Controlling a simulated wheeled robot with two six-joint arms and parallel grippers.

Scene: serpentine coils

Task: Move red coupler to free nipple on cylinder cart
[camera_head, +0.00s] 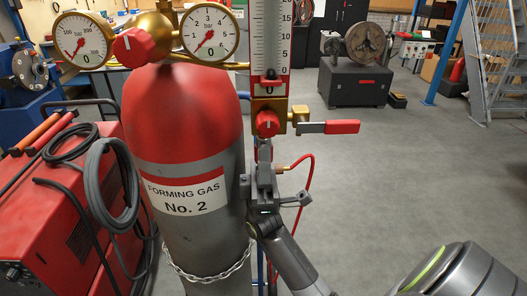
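A grey and red gas cylinder (185,125) labelled "FORMING GAS No. 2" stands in front of me. Right of it is a flowmeter (271,40) with a red-knobbed brass valve block (268,121). A brass outlet (299,115) sticks out on the block's right, beside a red-handled lever (342,127). A thin red hose (311,180) loops down to a small brass fitting (283,168) just beside my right gripper (264,165). The gripper is upright below the valve block. Its fingers are dark and small, so its grip is unclear. No red coupler body is clearly visible. My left gripper is out of view.
Two gauges (208,34) and a red knob (133,47) crowd the cylinder top. A chain (207,276) wraps the cylinder low down. A red machine with grey cables (60,220) stands close on the left. Open grey floor (420,170) lies to the right.

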